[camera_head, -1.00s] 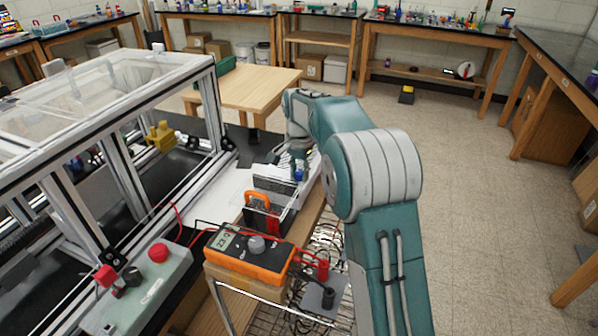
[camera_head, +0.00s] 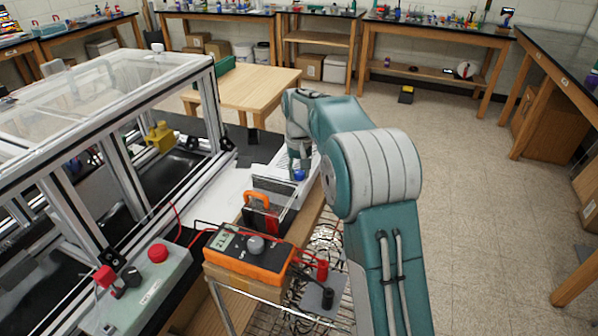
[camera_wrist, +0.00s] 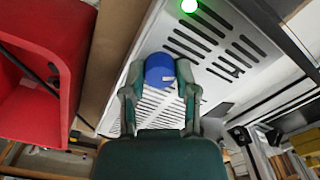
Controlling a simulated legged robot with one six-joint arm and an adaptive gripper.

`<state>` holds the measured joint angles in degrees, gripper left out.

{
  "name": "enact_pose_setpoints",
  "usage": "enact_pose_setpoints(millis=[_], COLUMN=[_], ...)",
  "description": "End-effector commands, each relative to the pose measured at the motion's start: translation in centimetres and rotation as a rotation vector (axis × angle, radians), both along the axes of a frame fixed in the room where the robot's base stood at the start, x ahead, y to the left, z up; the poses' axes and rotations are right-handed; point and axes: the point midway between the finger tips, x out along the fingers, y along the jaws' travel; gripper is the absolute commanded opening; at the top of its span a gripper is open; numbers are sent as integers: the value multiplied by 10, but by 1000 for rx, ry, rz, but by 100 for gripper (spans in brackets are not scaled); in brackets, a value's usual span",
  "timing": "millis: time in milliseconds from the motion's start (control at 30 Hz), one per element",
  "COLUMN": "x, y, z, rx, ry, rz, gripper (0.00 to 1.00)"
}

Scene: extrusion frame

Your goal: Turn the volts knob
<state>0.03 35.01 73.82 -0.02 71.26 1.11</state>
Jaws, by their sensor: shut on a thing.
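A blue knob (camera_wrist: 159,70) sits on a pale metal case (camera_wrist: 222,40) with dark vent slots. My gripper (camera_wrist: 158,84) is shut on the blue knob, with one finger on each side. In the head view the same blue knob (camera_head: 299,174) shows as a small spot beside my gripper (camera_head: 297,168). No label naming it as volts is readable.
A green light (camera_wrist: 189,5) glows on the case. A red object (camera_wrist: 40,75) is close on the left in the wrist view. An extrusion frame (camera_head: 130,170) stands left, near a control box with a red button (camera_head: 158,253). The floor at right is clear.

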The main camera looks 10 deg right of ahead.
Motion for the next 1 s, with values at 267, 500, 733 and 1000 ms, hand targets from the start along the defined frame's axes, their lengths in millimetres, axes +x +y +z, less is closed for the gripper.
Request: enact_pose_setpoints(millis=[267, 500, 733, 1000], x=[2, 2, 2, 1], y=[1, 1, 1, 1], z=[0, 0, 0, 0], rx=[1, 1, 1, 1], ry=[-7, -8, -8, -5], rz=[103, 130, 130, 130], gripper=[0, 0, 0, 73])
